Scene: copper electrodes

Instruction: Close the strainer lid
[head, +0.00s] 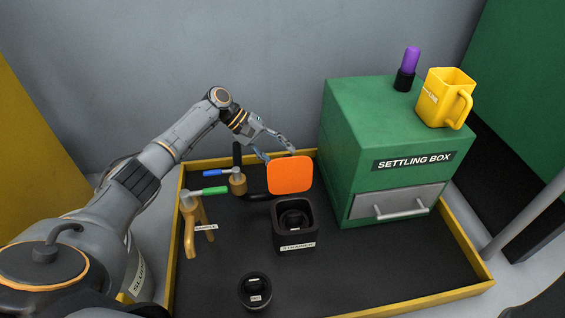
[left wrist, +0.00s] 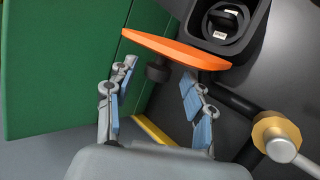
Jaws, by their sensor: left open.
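The strainer is a dark square box (head: 296,238) on the black tray, with a round dark piece inside. Its orange lid (head: 290,175) stands raised at the back of the box. My left gripper (head: 277,150) is open behind the lid, near its upper edge. In the left wrist view the lid (left wrist: 175,49) lies ahead of the open fingers (left wrist: 155,88), with a dark knob on its near side between them. The strainer box (left wrist: 262,30) shows beyond the lid. I cannot see clear contact between fingers and lid. My right gripper is not in view.
The green settling box (head: 345,150) stands right of the strainer, with a yellow mug (head: 445,98) and a purple-topped item (head: 409,66) on top. A round black piece (head: 255,291) sits in front.

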